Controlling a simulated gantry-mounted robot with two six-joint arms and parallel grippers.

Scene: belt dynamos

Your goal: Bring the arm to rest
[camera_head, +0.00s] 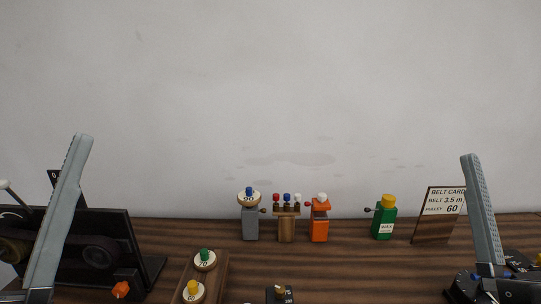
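A long grey part of my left arm (62,220) stands tilted at the left side, in front of a black machine. A similar grey part of my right arm (482,210) stands tilted at the right side, with a dark body at its foot at the lower edge. Both touch nothing that I can make out. I cannot make out a pair of fingertips on either arm, and no held object shows.
A black machine with pulleys (105,235) stands left. Pulleys 70 (205,262) and 60 (193,293) sit on a wooden board (218,272). A grey dynamo (250,224), wooden rack (286,227), orange dynamo (320,228), green dynamo (382,222) and belt card (437,215) line the back.

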